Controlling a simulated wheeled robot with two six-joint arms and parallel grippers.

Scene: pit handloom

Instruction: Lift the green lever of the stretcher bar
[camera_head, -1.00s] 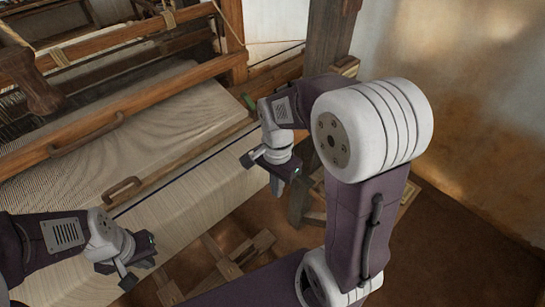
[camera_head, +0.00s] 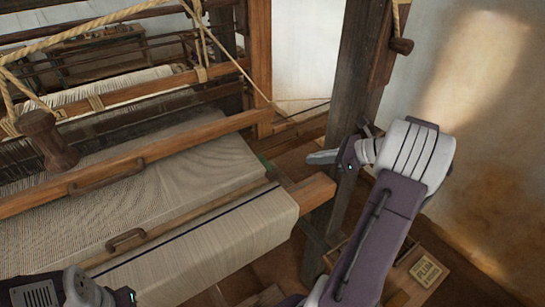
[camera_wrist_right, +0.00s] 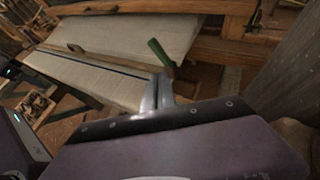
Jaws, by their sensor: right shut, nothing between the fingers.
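The green lever (camera_wrist_right: 159,53) stands up at a tilt near the right edge of the cloth in the right wrist view. In the head view only a small green piece (camera_head: 267,164) shows beside the cloth's right edge. My right gripper (camera_head: 322,157) is shut and empty, to the right of that piece and apart from it. Its closed fingers (camera_wrist_right: 157,94) show in the wrist view, below the lever in the picture. I cannot clearly tell the stretcher bar from the other loom bars. My left gripper is at the bottom left of the head view, with its fingers cut off.
The woven cloth (camera_head: 235,232) runs over the front beam, with a curved wooden handle (camera_head: 126,238) near it. A dark upright post (camera_head: 352,75) stands close behind my right gripper. A box (camera_head: 426,268) lies at lower right. Ropes hang over the loom at upper left.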

